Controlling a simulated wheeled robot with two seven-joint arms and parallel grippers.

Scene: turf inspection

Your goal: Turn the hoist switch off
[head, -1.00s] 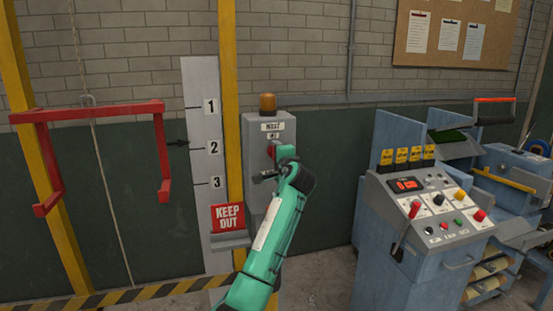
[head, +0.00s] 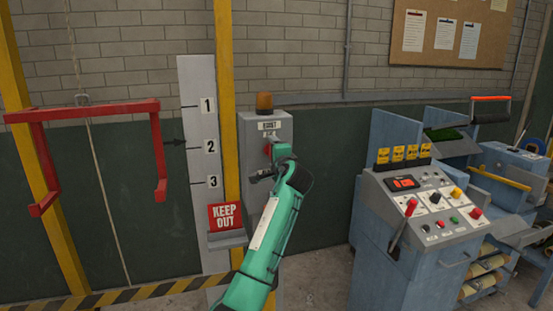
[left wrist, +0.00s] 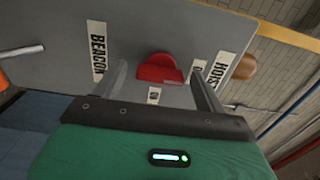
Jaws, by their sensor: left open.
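The hoist switch box (head: 282,131) is a grey panel on the yellow post, labelled HOIST, with an amber beacon (head: 264,102) on top. Its red switch handle (left wrist: 158,64) shows in the left wrist view between the HOIST and BEACON labels; two small labels flank it, their print hard to read. My left gripper (head: 258,176) is in front of the box, mostly hidden by my green wrist in the head view. In the left wrist view its two fingers stand apart, one on each side of the red handle. I cannot tell whether they touch it. My right gripper is not in view.
A red KEEP OUT sign (head: 227,217) stands on a small ledge left of the box. A red lifting frame (head: 95,110) hangs at the left beside a numbered scale (head: 200,120). A blue control console (head: 400,270) stands at the right. Striped tape crosses low at the left.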

